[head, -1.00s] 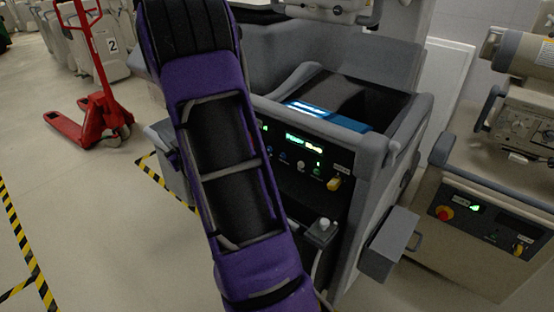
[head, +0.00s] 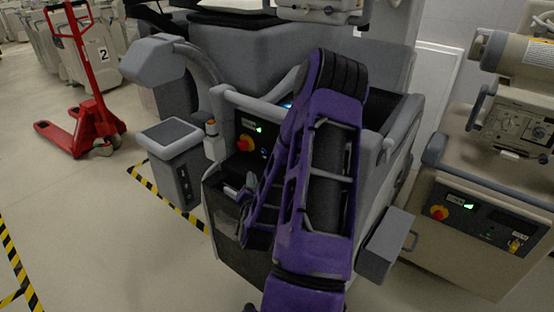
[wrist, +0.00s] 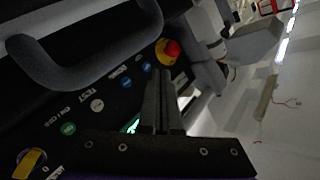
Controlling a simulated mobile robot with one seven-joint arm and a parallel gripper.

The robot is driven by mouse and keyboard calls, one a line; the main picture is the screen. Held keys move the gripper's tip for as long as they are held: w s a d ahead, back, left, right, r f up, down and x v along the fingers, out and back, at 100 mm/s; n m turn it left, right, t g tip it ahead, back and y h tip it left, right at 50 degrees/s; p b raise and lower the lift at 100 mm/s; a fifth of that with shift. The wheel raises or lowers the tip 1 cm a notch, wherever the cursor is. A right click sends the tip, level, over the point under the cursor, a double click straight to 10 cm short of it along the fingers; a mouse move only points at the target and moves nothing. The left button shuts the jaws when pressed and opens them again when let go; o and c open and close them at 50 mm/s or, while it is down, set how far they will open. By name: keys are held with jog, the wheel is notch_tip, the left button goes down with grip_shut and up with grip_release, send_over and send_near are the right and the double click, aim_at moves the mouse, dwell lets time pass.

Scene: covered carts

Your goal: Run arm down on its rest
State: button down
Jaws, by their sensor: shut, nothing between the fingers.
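The grey cart's curved arm (head: 205,75) ends in a bulky head (head: 155,60), raised clear above a grey pedestal with a flat dark top (head: 172,133), which may be its rest. The cart's control panel is mostly hidden by my purple arm in the head view; a red knob (head: 245,142) shows. In the wrist view the black panel carries a red button (wrist: 172,48), small blue buttons (wrist: 125,83), a white button (wrist: 97,105), a green button (wrist: 68,128) and a yellow switch (wrist: 30,160). My gripper (wrist: 161,74) is shut and empty over the panel, near the red button; contact cannot be told.
A grey rail (wrist: 90,55) runs beside the panel. A grey box (head: 387,245) juts from the cart's right side. Another beige cart (head: 480,220) stands right. A red pallet jack (head: 85,110) stands left; the floor at left is open.

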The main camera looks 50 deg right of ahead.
jog(key=shift+w+d, duration=0.2)
jog(key=shift+d, duration=2)
jog(key=shift+w+d, duration=0.2)
jog(key=shift+d, duration=2)
jog(key=shift+d, duration=0.15)
jog(key=shift+d, duration=0.25)
